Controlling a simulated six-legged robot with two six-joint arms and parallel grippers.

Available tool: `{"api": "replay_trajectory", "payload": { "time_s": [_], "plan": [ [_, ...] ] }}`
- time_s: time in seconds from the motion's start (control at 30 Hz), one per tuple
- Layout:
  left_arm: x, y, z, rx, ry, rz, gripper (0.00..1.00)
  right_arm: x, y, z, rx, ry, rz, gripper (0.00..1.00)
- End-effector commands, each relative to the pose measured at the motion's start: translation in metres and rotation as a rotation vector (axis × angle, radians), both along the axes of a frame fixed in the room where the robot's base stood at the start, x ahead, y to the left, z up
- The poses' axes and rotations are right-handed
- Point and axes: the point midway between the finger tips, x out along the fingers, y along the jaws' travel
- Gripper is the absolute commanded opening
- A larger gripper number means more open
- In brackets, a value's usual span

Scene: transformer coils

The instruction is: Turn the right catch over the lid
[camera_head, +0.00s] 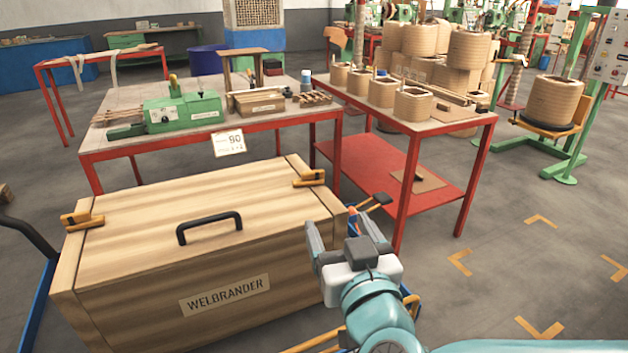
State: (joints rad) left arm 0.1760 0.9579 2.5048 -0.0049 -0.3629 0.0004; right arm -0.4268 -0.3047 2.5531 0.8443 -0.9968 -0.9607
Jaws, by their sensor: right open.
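The long wooden crate labelled WELBRANDER (130,305) has its lid (150,240) down, with a black handle (210,225) on top. The right catch (308,178), orange and dark, is at the lid's right end near the back corner. The left catch (82,220) is a similar orange piece at the left end. My right gripper (339,220) is open and empty at the crate's right end, nearer me than the right catch and apart from it. Its wrist hides part of the crate's right side. My left gripper is out of view.
Behind the crate stands a red-framed table (250,125) with a green device (183,112). A second red-framed table (470,118) carries several coils. An orange-and-black piece (374,202) shows just beyond my right gripper. The floor at right (530,260) is clear, with orange corner marks.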

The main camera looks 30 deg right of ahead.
Motion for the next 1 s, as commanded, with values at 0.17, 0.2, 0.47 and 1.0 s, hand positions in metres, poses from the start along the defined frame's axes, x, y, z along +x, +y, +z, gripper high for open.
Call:
{"api": "replay_trajectory", "payload": {
  "time_s": [0.17,0.2,0.47,1.0],
  "plan": [
    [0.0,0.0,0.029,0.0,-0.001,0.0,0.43,0.019,-0.008,0.007,-0.004,0.011,-0.003,0.74],
    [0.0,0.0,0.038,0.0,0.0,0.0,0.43,0.025,-0.009,0.008,-0.004,0.012,-0.003,0.74],
    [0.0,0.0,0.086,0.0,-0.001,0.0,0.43,0.061,-0.018,0.009,-0.002,0.011,-0.001,0.74],
    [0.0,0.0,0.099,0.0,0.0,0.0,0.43,0.149,-0.04,0.0,0.002,0.002,0.0,0.74]
  ]
}}
